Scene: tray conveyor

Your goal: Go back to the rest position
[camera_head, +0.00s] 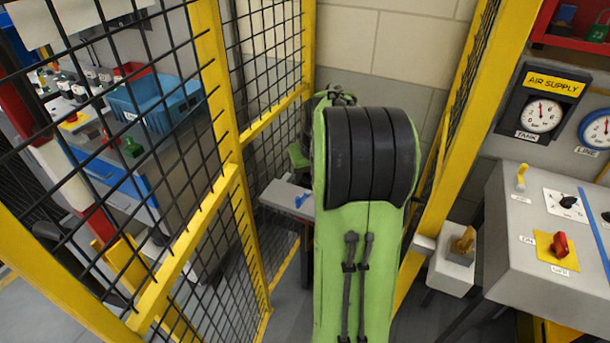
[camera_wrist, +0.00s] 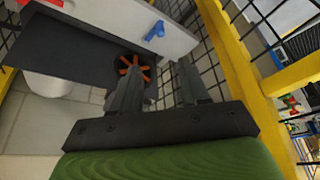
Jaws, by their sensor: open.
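My gripper (camera_wrist: 162,76) shows in the wrist view with its two dark fingers spread apart. Nothing is visible held between them. Beyond the fingers is a light grey panel (camera_wrist: 115,18) with a blue handle (camera_wrist: 155,30) on it. A round black and orange part (camera_wrist: 130,66) sits just beyond the left finger and is partly hidden by it. In the head view my green arm with black bands reaches forward between the fence panels and hides my gripper. The grey panel (camera_head: 278,192) with its blue handle (camera_head: 301,200) shows just left of my arm.
Yellow-framed mesh fence (camera_head: 222,110) stands close on the left, and a yellow post (camera_head: 446,150) close on the right. A grey control box (camera_head: 545,225) with a red knob is at right. A blue bin (camera_head: 150,105) lies behind the mesh. A tiled wall (camera_head: 400,45) is behind my arm.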

